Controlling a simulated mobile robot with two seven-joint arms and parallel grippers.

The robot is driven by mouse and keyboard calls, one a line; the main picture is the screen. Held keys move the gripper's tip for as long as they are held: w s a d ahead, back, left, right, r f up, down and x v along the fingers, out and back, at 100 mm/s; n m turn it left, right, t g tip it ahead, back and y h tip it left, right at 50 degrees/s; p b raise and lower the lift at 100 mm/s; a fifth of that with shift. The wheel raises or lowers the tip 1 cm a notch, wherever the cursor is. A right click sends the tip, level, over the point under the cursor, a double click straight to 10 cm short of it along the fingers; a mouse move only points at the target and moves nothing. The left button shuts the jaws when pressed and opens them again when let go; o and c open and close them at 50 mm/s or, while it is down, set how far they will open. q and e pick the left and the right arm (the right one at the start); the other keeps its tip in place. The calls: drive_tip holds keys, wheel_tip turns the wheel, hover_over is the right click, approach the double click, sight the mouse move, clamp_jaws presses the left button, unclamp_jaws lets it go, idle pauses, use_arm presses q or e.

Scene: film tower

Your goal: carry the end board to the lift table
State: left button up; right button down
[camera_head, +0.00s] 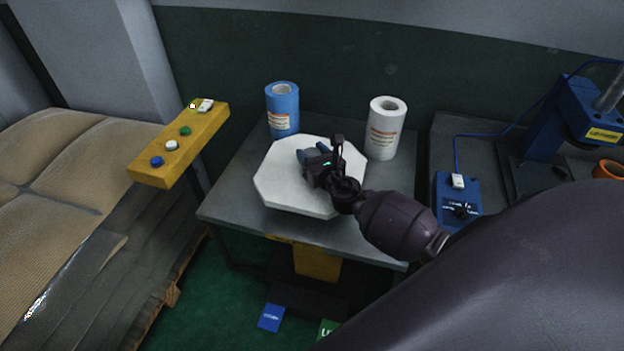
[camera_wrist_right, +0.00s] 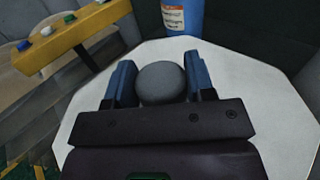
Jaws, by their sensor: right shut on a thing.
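The end board (camera_head: 282,192) is a white eight-sided plate, lying flat over the grey table (camera_head: 228,205) in the head view. Whether it rests on the table or hangs just above it, I cannot tell. In the right wrist view the board (camera_wrist_right: 245,80) fills most of the picture, with a round grey knob (camera_wrist_right: 161,82) on top. My right gripper (camera_head: 313,156) is over the board's middle, its blue fingers (camera_wrist_right: 160,72) shut on either side of the knob. My left gripper is not in view. Which piece is the lift table, I cannot tell for certain.
A blue roll (camera_head: 283,110) and a white roll (camera_head: 385,128) stand behind the board. A yellow button box (camera_head: 180,145) is at the left, near a pallet of brown stacks (camera_head: 85,165). A blue device (camera_head: 458,200) sits on the bench at the right.

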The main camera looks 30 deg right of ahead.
drive_tip(key=shift+f+b, duration=0.65)
drive_tip(key=shift+f, duration=0.9)
wheel_tip(320, 180, down, 3)
drive_tip(key=shift+f+b, duration=0.2)
drive_tip(key=shift+b, duration=0.8)
drive_tip(key=shift+f, duration=0.3)
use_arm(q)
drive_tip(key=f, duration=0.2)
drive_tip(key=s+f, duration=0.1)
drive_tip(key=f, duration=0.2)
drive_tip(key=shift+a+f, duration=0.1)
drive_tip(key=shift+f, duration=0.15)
use_arm(e)
drive_tip(key=shift+r, duration=0.1)
use_arm(q)
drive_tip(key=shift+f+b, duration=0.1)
drive_tip(key=shift+b, duration=0.2)
use_arm(e)
drive_tip(key=shift+f, duration=0.25)
drive_tip(key=c, duration=0.5)
unclamp_jaws()
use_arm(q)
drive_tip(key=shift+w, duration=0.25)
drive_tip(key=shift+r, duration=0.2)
